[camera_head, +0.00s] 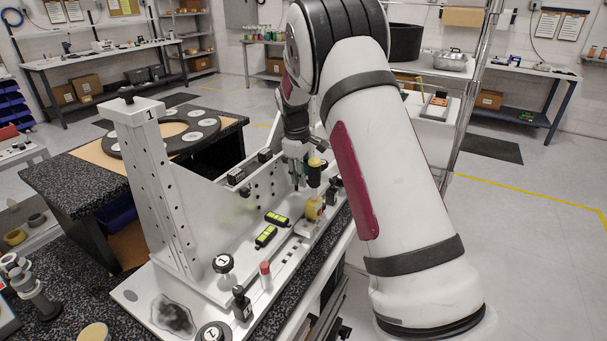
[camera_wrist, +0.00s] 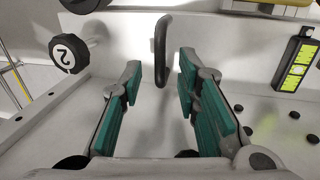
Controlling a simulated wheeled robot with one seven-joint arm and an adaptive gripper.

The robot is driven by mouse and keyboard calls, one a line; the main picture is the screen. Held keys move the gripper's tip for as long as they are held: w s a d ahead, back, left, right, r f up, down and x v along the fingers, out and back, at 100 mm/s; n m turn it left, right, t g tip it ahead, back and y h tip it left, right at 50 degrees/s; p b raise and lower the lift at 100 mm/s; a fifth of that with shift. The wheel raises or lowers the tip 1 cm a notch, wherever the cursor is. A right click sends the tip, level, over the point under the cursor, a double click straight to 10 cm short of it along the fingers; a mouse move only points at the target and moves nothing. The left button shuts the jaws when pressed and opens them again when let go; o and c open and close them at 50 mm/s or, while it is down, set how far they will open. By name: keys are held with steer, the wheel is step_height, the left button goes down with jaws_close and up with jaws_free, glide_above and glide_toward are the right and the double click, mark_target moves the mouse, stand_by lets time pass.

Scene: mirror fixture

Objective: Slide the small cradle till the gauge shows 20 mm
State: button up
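My gripper (camera_head: 298,176) is down over the far end of the white fixture (camera_head: 205,285) in the head view. In the wrist view my gripper (camera_wrist: 160,72) is open, its two teal fingers apart. A black bar-like handle (camera_wrist: 161,48) stands on a white surface between and just beyond the fingertips. I see nothing held. I cannot tell whether this handle belongs to the small cradle. A yellow block-like part (camera_head: 315,208) and a yellow-topped black post (camera_head: 315,170) stand close right of my gripper. No gauge reading is legible.
A black knob marked 2 (camera_wrist: 68,53) is left of the fingers; a yellow-green vial (camera_wrist: 298,65) is right. Yellow-green vials (camera_head: 266,236) lie mid-fixture.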

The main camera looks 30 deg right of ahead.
steer(key=shift+f, duration=0.3)
jaws_close()
steer(key=shift+s+a, duration=0.2)
steer(key=shift+a, duration=0.15)
jaws_free()
